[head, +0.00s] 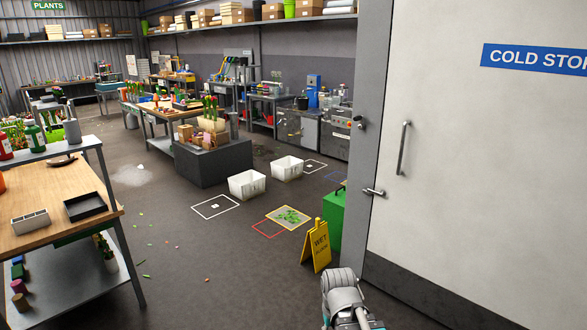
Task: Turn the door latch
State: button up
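The door latch (373,191) is a small silver lever at the left edge of the white cold-store door (480,190). It looks roughly level. A long vertical pull handle (403,148) stands higher up, to the right of the latch. The door looks shut against its grey frame (367,130). A grey part of my arm shows at the bottom of the head view, below and left of the latch and apart from it. My gripper's fingers do not show.
A yellow wet-floor sign (316,246) and a green box (335,220) stand on the floor left of the door. White tubs (247,184) sit farther back. A wooden-topped workbench (40,205) is at the left. The floor (195,255) between the bench and sign is mostly open.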

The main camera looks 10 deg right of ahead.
aim_at(383, 193)
jog(key=z, duration=0.3)
jog(key=i, duration=1.15)
jog(key=z, duration=0.35)
jog(key=k, duration=0.65)
jog(key=z, duration=0.4)
jog(key=i, duration=1.75)
